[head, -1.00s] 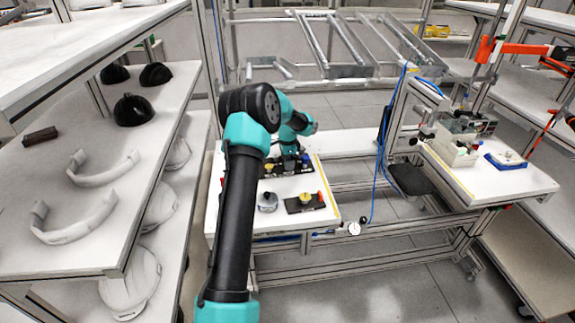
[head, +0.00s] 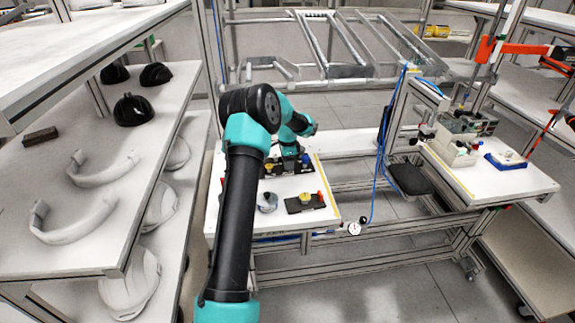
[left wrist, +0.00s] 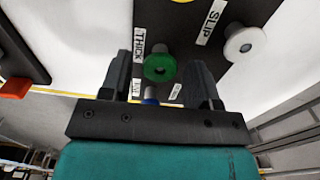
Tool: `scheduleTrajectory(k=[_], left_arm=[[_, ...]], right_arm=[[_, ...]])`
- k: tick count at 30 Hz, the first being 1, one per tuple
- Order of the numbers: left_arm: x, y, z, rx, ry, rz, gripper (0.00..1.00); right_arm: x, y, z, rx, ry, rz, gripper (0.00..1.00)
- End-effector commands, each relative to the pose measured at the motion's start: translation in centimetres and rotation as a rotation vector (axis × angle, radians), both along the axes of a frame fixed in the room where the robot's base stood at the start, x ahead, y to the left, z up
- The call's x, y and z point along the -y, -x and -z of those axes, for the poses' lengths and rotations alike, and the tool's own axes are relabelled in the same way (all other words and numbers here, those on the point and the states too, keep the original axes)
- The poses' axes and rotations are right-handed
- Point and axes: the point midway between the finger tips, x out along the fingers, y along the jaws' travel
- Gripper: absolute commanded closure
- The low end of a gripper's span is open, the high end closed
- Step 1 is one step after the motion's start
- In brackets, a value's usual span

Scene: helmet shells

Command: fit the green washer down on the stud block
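The green washer (left wrist: 160,67) is a round green piece with a dark centre, on a dark board (left wrist: 212,62) by the label THICK in the left wrist view. My left gripper (left wrist: 160,64) is open, one finger on each side of the washer with a gap at both sides. In the head view my left gripper (head: 290,149) is over the back of the white table, at the dark board (head: 273,170). A dark block with a yellow round piece and an orange-red end (head: 305,203) lies nearer on the table; it may be the stud block. My right gripper is not in view.
A whitish round piece (left wrist: 245,45) by the label SLIP and a blue piece (left wrist: 151,94) are near the washer. A grey round object (head: 267,202) stands left of the dark block. A shelf with helmet parts (head: 90,170) is at the left.

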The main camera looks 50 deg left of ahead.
Motion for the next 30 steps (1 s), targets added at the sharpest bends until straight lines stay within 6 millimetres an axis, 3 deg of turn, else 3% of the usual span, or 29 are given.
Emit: scheduleTrajectory(k=[2,13,23,30], left_arm=[[0.0,0.0,0.0,0.000,0.000,0.000,0.52],[0.0,0.0,0.0,0.000,0.000,0.000,0.87],[0.0,0.0,-0.3,0.001,-0.001,0.000,0.88],[0.0,-0.1,-2.2,0.002,-0.001,0.000,0.88]], right_arm=[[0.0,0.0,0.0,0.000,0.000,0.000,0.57],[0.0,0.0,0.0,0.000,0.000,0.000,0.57],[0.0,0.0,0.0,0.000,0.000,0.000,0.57],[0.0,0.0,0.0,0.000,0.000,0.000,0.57]])
